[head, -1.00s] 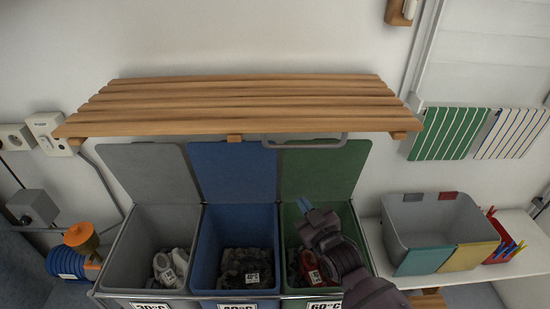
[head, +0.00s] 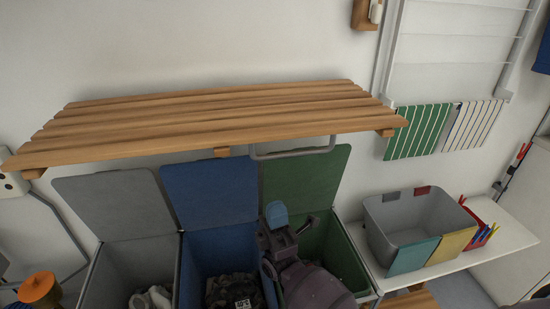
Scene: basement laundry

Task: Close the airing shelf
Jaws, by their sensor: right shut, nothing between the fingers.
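The wooden slatted shelf (head: 200,116) stands out from the wall, roughly level, across the upper left and middle of the head view. A grey bar handle (head: 293,153) hangs under its front edge, right of the middle. My right gripper (head: 276,213) is shut and empty. In the picture it is below the handle and apart from it, in front of the blue and green bin lids. My left gripper is not in view.
Below the shelf are laundry bins with raised grey (head: 115,203), blue (head: 208,190) and green (head: 303,180) lids. A grey basket (head: 392,222) stands on a white bench at right. Striped cloths (head: 420,131) hang from a wall rack (head: 458,50).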

